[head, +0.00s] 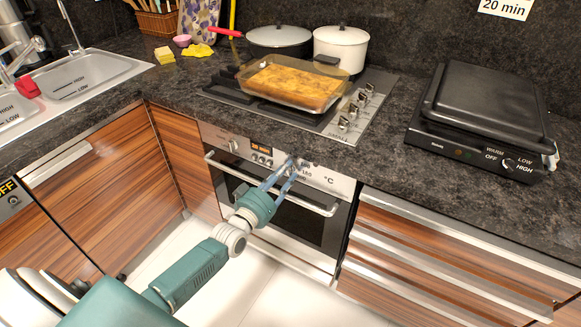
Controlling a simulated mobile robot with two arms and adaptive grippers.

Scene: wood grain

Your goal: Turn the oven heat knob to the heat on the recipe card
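The oven (322,222) is built in under the counter, with a steel control panel on top. A knob (235,146) and a small display (261,149) show at the panel's left. A "°C" mark (329,181) is at its right. My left gripper (291,166) reaches the panel's right half. Its two bluish fingers are apart, with the tips at the knob area beside the °C scale. They hide the heat knob and its setting, so I cannot tell whether they touch it. A card (504,8) reading "20 min" is cut off at the top; no heat shows. My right gripper is out of view.
The oven handle (318,208) sticks out below the panel. Above are the hob's knobs (357,108) and a glass dish of baked food (293,86). A contact grill (483,113) stands at right, with drawers (450,250) below the counter.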

